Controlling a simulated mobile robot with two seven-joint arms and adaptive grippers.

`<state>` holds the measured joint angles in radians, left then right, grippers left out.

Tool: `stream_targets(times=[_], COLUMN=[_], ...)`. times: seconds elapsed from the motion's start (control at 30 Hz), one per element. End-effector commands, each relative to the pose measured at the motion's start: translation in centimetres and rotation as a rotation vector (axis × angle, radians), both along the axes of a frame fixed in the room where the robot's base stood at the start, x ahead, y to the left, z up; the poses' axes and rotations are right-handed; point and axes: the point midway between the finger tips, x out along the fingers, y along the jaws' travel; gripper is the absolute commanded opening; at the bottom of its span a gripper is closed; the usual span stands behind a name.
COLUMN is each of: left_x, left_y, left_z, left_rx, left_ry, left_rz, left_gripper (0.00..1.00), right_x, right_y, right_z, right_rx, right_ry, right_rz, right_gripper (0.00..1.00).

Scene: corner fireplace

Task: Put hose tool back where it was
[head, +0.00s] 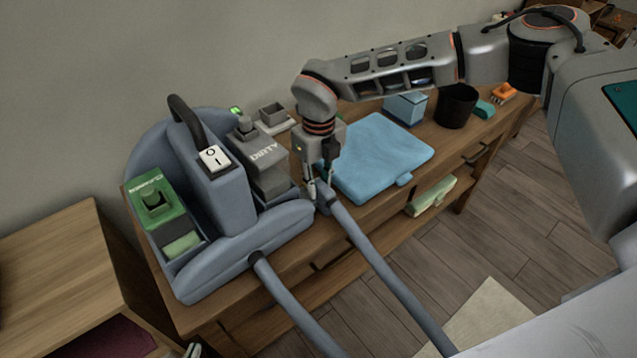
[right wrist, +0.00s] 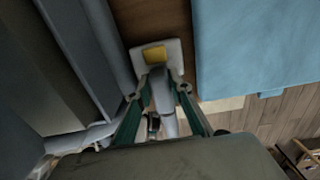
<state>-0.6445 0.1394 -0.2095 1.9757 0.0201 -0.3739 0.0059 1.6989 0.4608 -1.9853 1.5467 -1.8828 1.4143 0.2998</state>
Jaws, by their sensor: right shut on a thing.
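The blue-grey cleaning machine (head: 225,190) stands on the wooden table, with a green-topped tank at its left and a tank marked DIRTY at its right. My right gripper (head: 321,195) is shut on the hose tool (right wrist: 161,92), just right of the machine's front end. In the right wrist view the tool's pale, flat head with a yellow patch lies beyond the fingers. The hose (head: 375,260) runs from the held tool to the lower right. Small tips at the bottom left edge of the head view look like my left gripper (head: 193,351); most of it is hidden.
A folded blue cloth (head: 375,155) lies right of my right gripper. Behind it stand a blue box (head: 406,107) and a black cup (head: 456,107). Another hose length (head: 285,295) leaves the machine's front. A wooden cabinet (head: 60,270) stands at the left.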

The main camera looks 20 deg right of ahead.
Motion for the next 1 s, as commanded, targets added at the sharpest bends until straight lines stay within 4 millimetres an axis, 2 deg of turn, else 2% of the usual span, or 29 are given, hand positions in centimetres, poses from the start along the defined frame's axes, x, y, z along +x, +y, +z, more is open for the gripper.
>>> stream_targets(times=[0.27, 0.3, 0.33, 0.77, 0.87, 1.0], left_x=[0.0, 0.0, 0.0, 0.1, 0.1, 0.2], left_y=[0.0, 0.1, 0.1, 0.1, 0.1, 0.0], left_z=[0.0, 0.0, 0.0, 0.1, 0.2, 0.5], left_rx=[0.001, 0.001, 0.001, 0.001, 0.0, -0.002], left_ry=[0.0, 0.0, 0.0, -0.001, -0.002, -0.005], left_rz=[0.0, 0.0, 0.0, 0.0, 0.001, 0.001], left_gripper=[0.0, 0.0, 0.0, 0.0, 0.0, 0.0], right_x=[0.0, 0.0, 0.0, 0.0, 0.0, 0.1], right_y=[0.0, 0.0, 0.0, 0.0, 0.0, 0.0], right_z=[-0.2, -0.1, -0.1, 0.4, 1.7, 4.4], right_rx=[0.0, 0.0, 0.0, 0.0, 0.001, 0.0], right_ry=[-0.001, 0.0, 0.0, -0.001, -0.002, -0.004], right_rz=[0.0, 0.0, 0.0, -0.001, -0.001, 0.0], right_gripper=[0.0, 0.31, 0.37, 0.37, 0.37, 0.37])
